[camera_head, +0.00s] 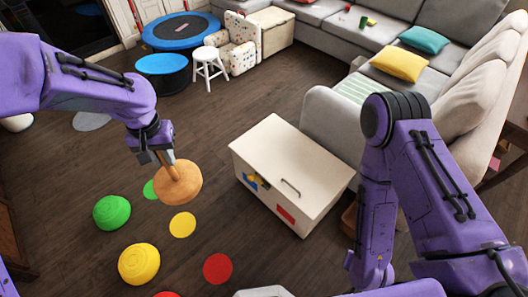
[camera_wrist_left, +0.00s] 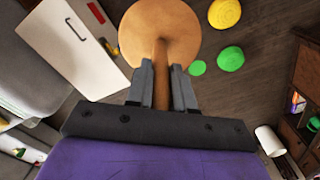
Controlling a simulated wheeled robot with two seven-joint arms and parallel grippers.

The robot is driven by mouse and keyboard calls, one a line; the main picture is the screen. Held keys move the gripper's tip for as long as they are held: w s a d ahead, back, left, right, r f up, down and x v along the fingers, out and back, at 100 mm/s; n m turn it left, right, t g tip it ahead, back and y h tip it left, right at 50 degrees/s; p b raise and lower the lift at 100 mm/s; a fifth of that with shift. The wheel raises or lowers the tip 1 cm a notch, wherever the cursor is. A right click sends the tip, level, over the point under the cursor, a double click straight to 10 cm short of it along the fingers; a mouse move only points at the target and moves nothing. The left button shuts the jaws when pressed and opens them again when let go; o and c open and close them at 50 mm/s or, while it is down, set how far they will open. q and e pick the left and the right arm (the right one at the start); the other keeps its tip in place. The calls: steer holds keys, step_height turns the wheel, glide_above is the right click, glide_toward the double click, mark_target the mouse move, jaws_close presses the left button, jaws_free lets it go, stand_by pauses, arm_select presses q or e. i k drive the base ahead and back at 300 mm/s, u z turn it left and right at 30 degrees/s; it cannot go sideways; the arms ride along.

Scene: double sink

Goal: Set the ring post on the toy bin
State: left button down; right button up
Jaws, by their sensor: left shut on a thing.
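The ring post is a wooden peg on a round wooden base (camera_head: 178,184), held in the air left of the toy bin in the head view. My left gripper (camera_head: 166,160) is shut on its peg. In the left wrist view the round base (camera_wrist_left: 160,30) lies beyond the fingertips (camera_wrist_left: 162,80), with the peg between the fingers. The toy bin (camera_head: 285,160) is a white box with a closed lid, a handle and coloured patches. It also shows in the left wrist view (camera_wrist_left: 85,50), apart from the post. My right gripper is out of view.
Green (camera_head: 112,212) and yellow (camera_head: 139,263) stepping domes and flat coloured discs lie on the dark floor at the left. A grey sofa (camera_head: 330,120) stands behind the bin. A blue drum stool (camera_head: 162,72) and a white stool (camera_head: 208,62) stand farther back. The bin's lid is clear.

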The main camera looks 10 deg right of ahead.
mark_target(293, 156)
steer(key=u, duration=0.2)
steer(key=i, duration=0.6)
steer(key=z, duration=1.75)
steer(key=i, duration=0.5)
steer(key=z, duration=0.05)
